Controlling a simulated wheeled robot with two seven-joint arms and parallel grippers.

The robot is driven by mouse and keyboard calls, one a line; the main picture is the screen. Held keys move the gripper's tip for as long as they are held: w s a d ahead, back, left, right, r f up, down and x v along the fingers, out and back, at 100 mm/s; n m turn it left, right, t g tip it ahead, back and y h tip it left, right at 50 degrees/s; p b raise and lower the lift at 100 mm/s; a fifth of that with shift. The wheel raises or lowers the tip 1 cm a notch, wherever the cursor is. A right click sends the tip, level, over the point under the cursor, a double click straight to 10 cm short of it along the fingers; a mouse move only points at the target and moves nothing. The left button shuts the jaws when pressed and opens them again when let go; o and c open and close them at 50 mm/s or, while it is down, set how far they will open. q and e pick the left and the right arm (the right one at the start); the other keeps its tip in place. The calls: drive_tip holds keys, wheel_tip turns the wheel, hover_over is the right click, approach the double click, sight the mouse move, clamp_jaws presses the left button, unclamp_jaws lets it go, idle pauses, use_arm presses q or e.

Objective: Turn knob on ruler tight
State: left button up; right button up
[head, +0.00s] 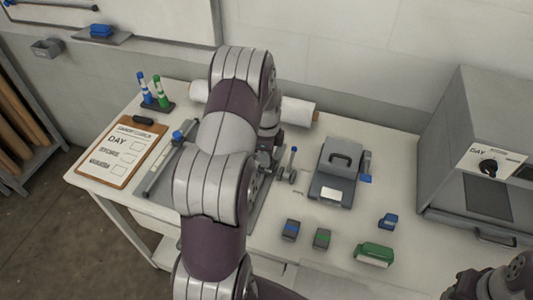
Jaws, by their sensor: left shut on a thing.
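My left arm comes down across the middle of the view and hides much of the press behind it. My left gripper (267,157) shows only in part, low over the table beside the grey press parts. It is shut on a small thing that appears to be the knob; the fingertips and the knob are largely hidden. A long grey bar with a blue end, which may be the ruler (165,168), lies left of my arm, partly covered by it. Part of my right arm shows at the bottom right corner; its gripper is out of view.
A clipboard (122,152) and a marker stand (158,107) are at the table's left. A grey block with a handle (336,181), small blue and green blocks (374,254) and a large grey box (480,150) are right. A white roll (298,112) lies behind.

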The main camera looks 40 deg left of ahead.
idle(0.6)
use_arm(q)
drive_tip(key=o, duration=1)
drive_tip(key=shift+o, duration=0.2)
drive_tip(key=shift+d+r, duration=0.1)
drive_tip(key=shift+d, duration=0.1)
drive_tip(key=shift+a+r, duration=0.1)
drive_tip(key=shift+r, duration=0.05)
wheel_tip(320, 180, up, 12)
drive_tip(key=shift+r, duration=0.2)
